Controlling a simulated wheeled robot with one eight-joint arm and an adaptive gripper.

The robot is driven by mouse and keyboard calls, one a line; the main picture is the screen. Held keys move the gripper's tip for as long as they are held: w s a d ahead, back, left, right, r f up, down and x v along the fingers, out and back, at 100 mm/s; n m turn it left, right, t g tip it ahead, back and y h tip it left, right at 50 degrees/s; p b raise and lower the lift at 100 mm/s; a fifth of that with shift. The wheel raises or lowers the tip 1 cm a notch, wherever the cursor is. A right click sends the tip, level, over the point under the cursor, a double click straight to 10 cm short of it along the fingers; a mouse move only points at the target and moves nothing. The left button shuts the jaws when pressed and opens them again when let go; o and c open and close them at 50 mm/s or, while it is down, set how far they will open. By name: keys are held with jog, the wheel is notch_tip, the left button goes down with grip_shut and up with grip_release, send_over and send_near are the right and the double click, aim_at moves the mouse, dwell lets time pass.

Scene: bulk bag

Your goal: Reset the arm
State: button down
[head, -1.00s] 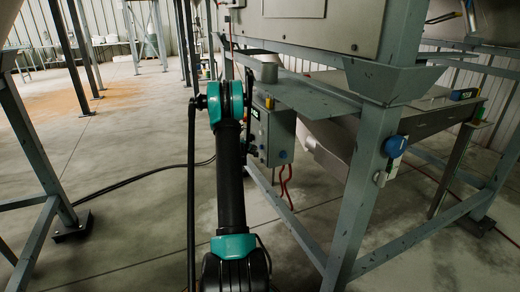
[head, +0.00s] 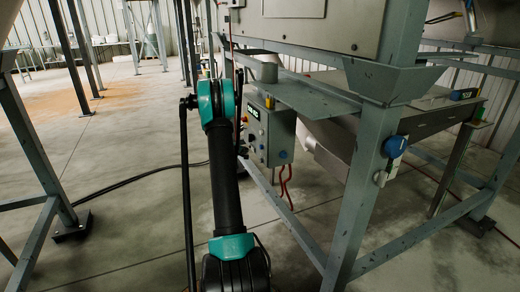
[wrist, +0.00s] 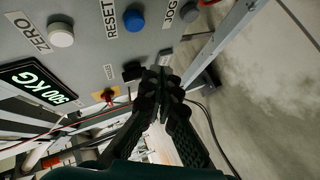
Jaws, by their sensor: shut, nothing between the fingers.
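My arm (head: 222,170) rises from the bottom of the head view, its upper joint left of a grey control box (head: 270,132) on the steel frame. The gripper itself is hidden in that view. In the wrist view my gripper (wrist: 163,75) is shut and empty, its black fingertips together. They are in front of the control panel (wrist: 95,35), below the blue RESET button (wrist: 134,19). I cannot tell whether they touch the panel. A white ZERO button (wrist: 60,34) and a dark JOG button (wrist: 190,11) flank the blue one. A display (wrist: 40,83) reads 500 KG.
A steel frame post (head: 365,190) with a blue socket (head: 395,146) stands right of my arm. Another frame leg (head: 40,150) stands at the left. A black cable (head: 135,178) lies on the floor.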

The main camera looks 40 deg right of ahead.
dwell(0.8)
jog(key=s+a+r+m+y, duration=0.1)
jog(key=s+a+r+y, duration=0.35)
jog(key=a, duration=0.75)
jog(key=s+a+r+y, duration=0.1)
jog(key=s+a+r, duration=0.55)
jog(key=a, duration=0.65)
jog(key=s+a+f+y, duration=0.3)
jog(key=s+a, duration=0.8)
jog(key=s, duration=0.3)
jog(key=s+a+f+g+y, duration=0.1)
jog(key=s+a+f+y, duration=0.2)
jog(key=s+a, duration=0.9)
jog(key=s, duration=0.3)
jog(key=shift+a+m, duration=0.15)
jog(key=shift+m, duration=0.15)
